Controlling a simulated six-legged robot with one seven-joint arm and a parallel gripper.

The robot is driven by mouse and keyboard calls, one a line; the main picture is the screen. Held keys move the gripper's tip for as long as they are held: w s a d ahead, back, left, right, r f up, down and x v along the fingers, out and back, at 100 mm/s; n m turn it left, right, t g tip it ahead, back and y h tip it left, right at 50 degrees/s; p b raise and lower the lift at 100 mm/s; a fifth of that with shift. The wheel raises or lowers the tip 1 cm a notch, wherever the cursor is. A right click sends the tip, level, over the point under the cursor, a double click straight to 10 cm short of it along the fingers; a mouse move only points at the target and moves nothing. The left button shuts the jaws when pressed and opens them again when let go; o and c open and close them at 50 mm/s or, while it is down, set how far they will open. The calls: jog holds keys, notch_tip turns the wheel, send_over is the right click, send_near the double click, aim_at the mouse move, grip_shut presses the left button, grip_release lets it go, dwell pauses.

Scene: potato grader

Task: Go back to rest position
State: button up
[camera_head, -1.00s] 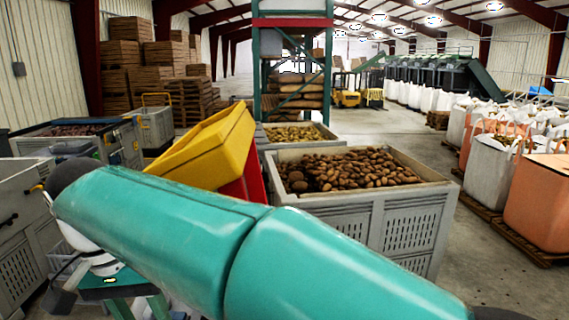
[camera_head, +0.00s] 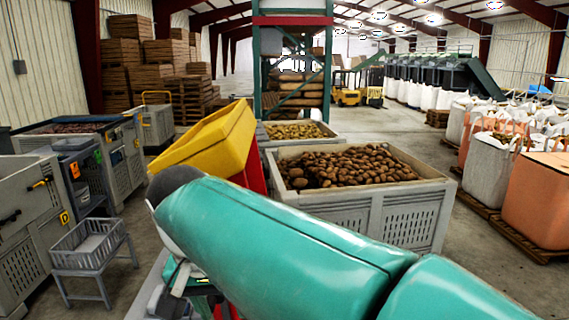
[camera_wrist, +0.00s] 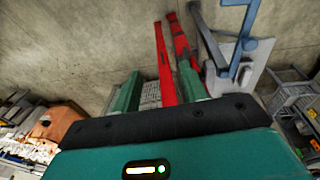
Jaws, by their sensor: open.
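My gripper (camera_wrist: 160,82) shows in the wrist view with its two green fingers spread apart. Nothing is between the fingertips; red bars and a grey slatted surface show behind them.
A grey bin of potatoes (camera_head: 410,222) stands beyond my arm, beside a yellow hopper (camera_head: 207,150). A grey basket on a stand (camera_head: 92,265) is at lower left, near grey machines. White and orange bulk bags (camera_head: 540,205) stand at right. Concrete floor lies between.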

jog(key=s+d+f+t, duration=0.2)
jog(key=s+d+f, duration=0.1)
jog(key=d, duration=0.9)
jog(key=s+d+f+t+y, duration=0.1)
jog(key=s+d+f+t, duration=0.1)
jog(key=d, duration=1.1)
notch_tip(320, 180, down, 3)
jog(key=shift+s+d+r, duration=0.1)
jog(key=shift+s+d, duration=0.15)
jog(key=shift+s, duration=0.2)
jog(key=shift+s+a, duration=0.1)
